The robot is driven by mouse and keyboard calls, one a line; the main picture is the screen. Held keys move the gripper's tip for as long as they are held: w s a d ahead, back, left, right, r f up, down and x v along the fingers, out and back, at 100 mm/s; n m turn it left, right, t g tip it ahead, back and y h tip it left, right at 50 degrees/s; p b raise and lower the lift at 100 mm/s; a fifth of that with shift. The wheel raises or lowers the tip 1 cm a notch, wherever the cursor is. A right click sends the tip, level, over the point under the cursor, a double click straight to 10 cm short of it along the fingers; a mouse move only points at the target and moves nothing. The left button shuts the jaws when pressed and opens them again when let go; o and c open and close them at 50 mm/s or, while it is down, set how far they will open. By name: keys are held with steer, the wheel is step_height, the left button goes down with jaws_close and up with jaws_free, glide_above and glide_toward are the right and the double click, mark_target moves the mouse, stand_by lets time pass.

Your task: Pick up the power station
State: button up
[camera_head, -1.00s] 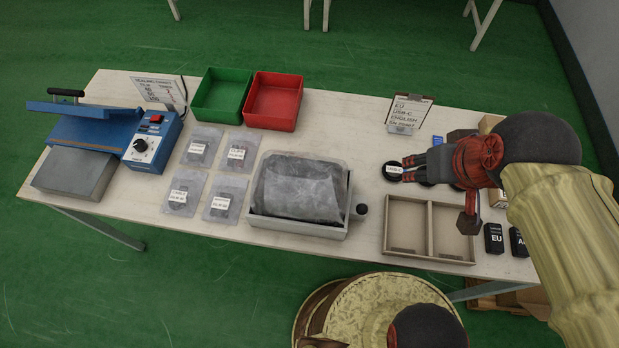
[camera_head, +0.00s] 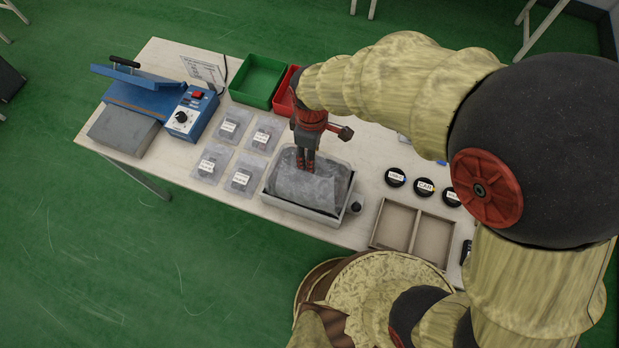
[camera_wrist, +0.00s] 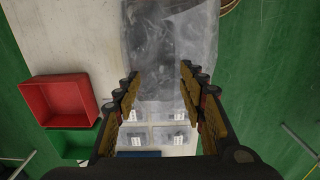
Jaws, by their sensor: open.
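Nothing in view is plainly marked as a power station. A shallow grey tray (camera_head: 300,209) sits near the middle of the table and holds grey, see-through plastic bags (camera_head: 308,190). My gripper (camera_head: 306,168) points down over the tray in the head view. In the wrist view my gripper (camera_wrist: 158,82) has its fingers apart, with the crumpled clear bags (camera_wrist: 170,40) beyond them. Nothing is held between the fingers. I cannot tell whether the fingertips touch the bags.
A green bin (camera_head: 258,80) and a red bin (camera_head: 284,103) stand behind the tray. Several labelled bags lie left of it, near a blue sealing machine (camera_head: 187,115). Round black pucks (camera_head: 396,177) and a divided wooden box (camera_head: 398,226) are to the right.

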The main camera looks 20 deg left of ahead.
mark_target(309, 179)
steer(key=f, duration=0.4)
steer(key=f+b, duration=0.1)
steer(key=f, duration=0.2)
steer(key=shift+s+a, duration=0.15)
steer(key=shift+s, duration=0.25)
steer(key=shift+c, duration=0.5)
jaws_close()
steer(key=shift+w+a+r, duration=0.1)
steer(key=shift+w+r, duration=0.05)
steer(key=shift+r, duration=0.05)
stand_by(0.3)
